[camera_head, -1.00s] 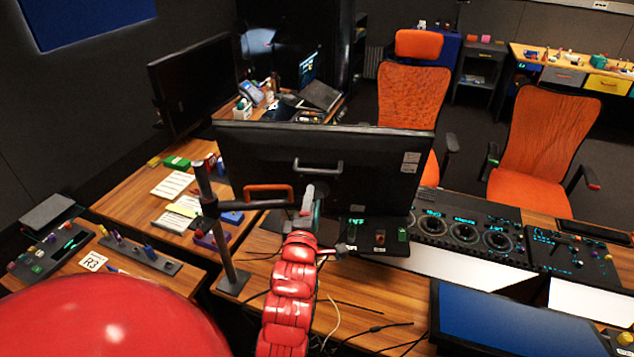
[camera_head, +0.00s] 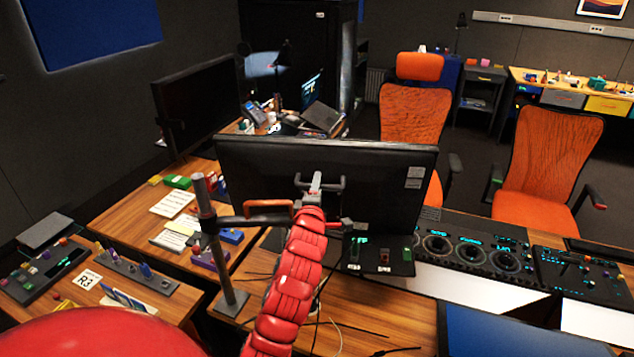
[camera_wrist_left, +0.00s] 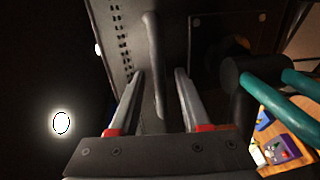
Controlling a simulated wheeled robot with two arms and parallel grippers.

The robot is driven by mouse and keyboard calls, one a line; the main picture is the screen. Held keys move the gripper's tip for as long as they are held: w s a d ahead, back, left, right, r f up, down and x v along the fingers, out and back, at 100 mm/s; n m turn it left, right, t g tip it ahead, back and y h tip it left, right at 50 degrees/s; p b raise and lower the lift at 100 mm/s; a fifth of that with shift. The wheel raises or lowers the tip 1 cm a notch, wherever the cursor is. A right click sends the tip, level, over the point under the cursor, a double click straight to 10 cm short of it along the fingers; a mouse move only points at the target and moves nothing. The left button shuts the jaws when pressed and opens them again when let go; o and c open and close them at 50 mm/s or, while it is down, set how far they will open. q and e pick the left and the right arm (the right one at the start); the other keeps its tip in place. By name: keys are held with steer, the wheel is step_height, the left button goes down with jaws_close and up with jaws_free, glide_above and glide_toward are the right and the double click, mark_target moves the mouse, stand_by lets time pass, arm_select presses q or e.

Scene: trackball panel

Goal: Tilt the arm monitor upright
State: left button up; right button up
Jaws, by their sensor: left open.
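The arm monitor (camera_head: 385,190) shows its black back, held on a grey post (camera_head: 222,262) with a side arm. A grey handle (camera_head: 338,184) is fixed to its back, and an orange handle (camera_head: 268,204) sits on the side arm to the left. My left gripper (camera_head: 315,182) is at the grey handle, partly hidden by my red arm. In the left wrist view, its open fingers (camera_wrist_left: 158,75) stand on either side of the handle bar (camera_wrist_left: 154,60), with visible gaps. The monitor's screen face is hidden. My right gripper is not in view.
A console with lit dials (camera_head: 470,248) lies right of the monitor, with a blue-screened display (camera_head: 520,330) in front. Another black monitor (camera_head: 195,105) stands behind left. Cables (camera_head: 345,325) lie on the desk. Orange chairs (camera_head: 550,150) stand behind.

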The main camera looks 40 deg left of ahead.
arm_select(q)
steer(key=shift+w+a, duration=0.15)
steer(key=shift+w, duration=0.1)
steer(key=shift+c, duration=0.2)
jaws_close()
steer(key=shift+f, duration=0.15)
stand_by(1.1)
